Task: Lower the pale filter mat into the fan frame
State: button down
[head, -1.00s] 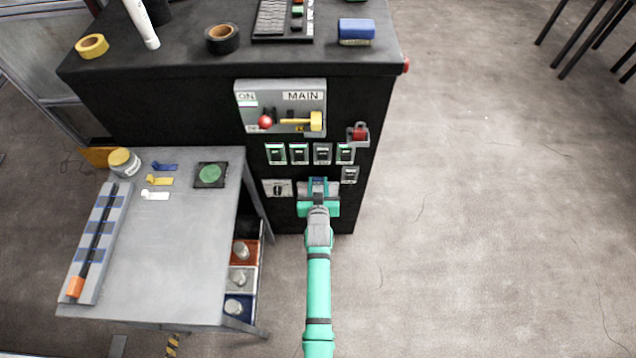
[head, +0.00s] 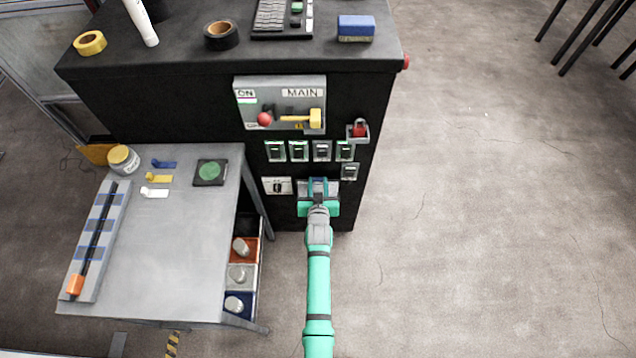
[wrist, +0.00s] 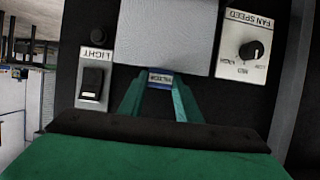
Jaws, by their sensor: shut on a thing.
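The pale filter mat (wrist: 165,35) is a flat grey-white panel at the top middle of the wrist view, upright against the black cabinet front. My gripper (wrist: 158,88) has its green fingers shut on the blue label tab marked FILTER at the mat's edge. In the head view my gripper (head: 318,202) is low on the cabinet front and hides most of the mat. I cannot make out the fan frame; the mat and gripper cover that area, so I cannot tell how far the mat sits in it.
The fan speed dial (wrist: 250,50) and the light switch (wrist: 92,82) flank the mat closely. Rocker switches (head: 299,151) and the main switch panel (head: 280,103) are above. A grey side table (head: 190,260) stands left.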

jog(key=shift+s+a+f, duration=0.1)
jog(key=shift+a+f, duration=0.05)
jog(key=shift+f, duration=1.15)
jog(key=c, duration=1.2)
grip_release()
jog(key=v, duration=1)
jog(key=shift+s+r, duration=0.2)
jog(key=shift+s, duration=0.15)
